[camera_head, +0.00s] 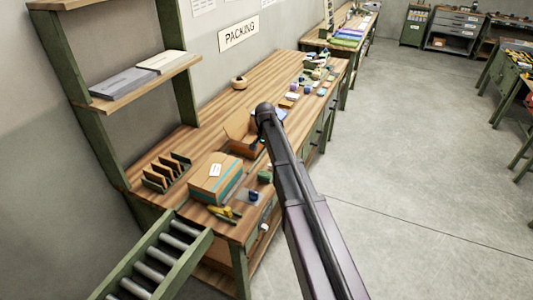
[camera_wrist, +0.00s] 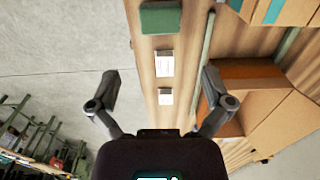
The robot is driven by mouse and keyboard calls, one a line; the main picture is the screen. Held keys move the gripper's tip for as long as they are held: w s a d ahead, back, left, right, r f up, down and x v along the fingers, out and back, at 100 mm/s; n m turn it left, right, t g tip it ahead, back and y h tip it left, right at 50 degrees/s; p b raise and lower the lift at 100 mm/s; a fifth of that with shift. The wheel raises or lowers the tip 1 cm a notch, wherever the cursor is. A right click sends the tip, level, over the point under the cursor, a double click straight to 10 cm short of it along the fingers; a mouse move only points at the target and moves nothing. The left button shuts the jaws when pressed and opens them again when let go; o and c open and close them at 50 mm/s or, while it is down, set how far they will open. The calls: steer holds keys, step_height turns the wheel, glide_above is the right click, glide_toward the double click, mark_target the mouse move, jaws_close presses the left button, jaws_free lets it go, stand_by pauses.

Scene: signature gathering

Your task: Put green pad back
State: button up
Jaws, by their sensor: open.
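A dark green pad (camera_wrist: 160,18) lies on the wooden bench at the top of the wrist view. In the head view, a small green item (camera_head: 264,177) near the bench's front edge, right of the striped box, looks like the same pad. My gripper (camera_wrist: 160,85) is open and empty above the bench, its two fingers spread wide. The pad lies beyond the fingertips in the wrist view, apart from them. In the head view my arm hides part of the bench, and my fingers cannot be made out.
Two small white cards (camera_wrist: 165,63) lie between the fingers in view. An open cardboard box (camera_head: 240,133) and a taped carton (camera_head: 216,178) stand on the bench (camera_head: 205,137). A slotted rack (camera_head: 166,172) is at left.

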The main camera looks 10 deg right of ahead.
stand_by(0.6)
steer(key=s+n, duration=0.7)
steer(key=s, duration=2.2)
steer(key=shift+d, duration=0.2)
steer(key=shift+c, duration=0.2)
